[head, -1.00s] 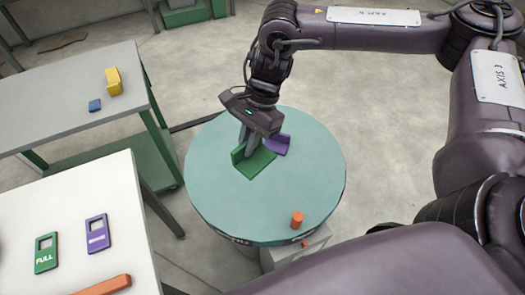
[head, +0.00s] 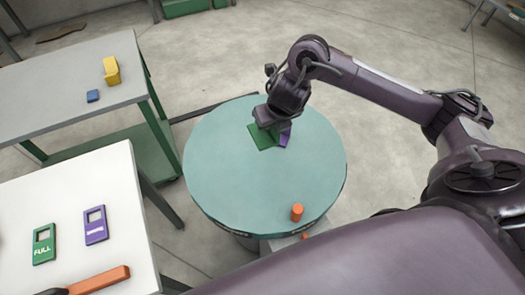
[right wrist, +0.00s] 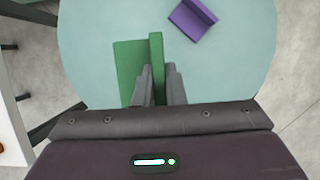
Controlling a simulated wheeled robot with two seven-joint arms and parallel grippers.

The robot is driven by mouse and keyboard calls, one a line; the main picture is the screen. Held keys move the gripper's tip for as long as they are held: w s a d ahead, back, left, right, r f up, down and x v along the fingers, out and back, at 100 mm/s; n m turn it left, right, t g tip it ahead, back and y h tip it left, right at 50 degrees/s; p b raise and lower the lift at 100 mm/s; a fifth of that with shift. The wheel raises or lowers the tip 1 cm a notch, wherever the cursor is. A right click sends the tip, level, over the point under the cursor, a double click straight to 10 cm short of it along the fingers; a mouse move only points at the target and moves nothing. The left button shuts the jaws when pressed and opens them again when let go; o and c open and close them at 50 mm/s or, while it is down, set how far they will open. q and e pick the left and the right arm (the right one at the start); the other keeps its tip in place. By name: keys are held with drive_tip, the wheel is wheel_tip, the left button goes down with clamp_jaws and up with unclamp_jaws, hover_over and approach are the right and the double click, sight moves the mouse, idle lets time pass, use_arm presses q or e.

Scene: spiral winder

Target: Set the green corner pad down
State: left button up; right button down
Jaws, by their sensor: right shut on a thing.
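The green corner pad (head: 262,138) is an L-shaped piece over the far part of the round teal turntable (head: 225,185). In the right wrist view the green pad (right wrist: 127,65) shows its flat plate and its upright flange. My right gripper (right wrist: 158,85) is shut on that flange; the gripper also shows in the head view (head: 273,122), where it hides part of the pad. I cannot tell whether the pad touches the turntable. My left gripper is not in view.
A purple corner pad (right wrist: 193,19) lies close by on the turntable. An orange peg (head: 297,212) stands near its front edge. A white table (head: 130,235) at left holds green (head: 44,245) and purple (head: 96,226) tags. A grey bench (head: 45,95) holds yellow (head: 111,71) and blue (head: 93,96) pieces.

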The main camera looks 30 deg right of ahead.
wheel_tip(320, 180, down, 14)
drive_tip(key=shift+r+b, duration=0.1)
drive_tip(key=shift+b, duration=0.65)
wheel_tip(320, 180, down, 5)
use_arm(q)
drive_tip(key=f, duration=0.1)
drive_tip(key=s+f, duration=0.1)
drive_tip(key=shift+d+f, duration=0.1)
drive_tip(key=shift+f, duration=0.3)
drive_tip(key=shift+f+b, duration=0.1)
drive_tip(key=shift+b, duration=0.2)
use_arm(e)
drive_tip(key=c, duration=1.9)
unclamp_jaws()
drive_tip(key=o, duration=0.4)
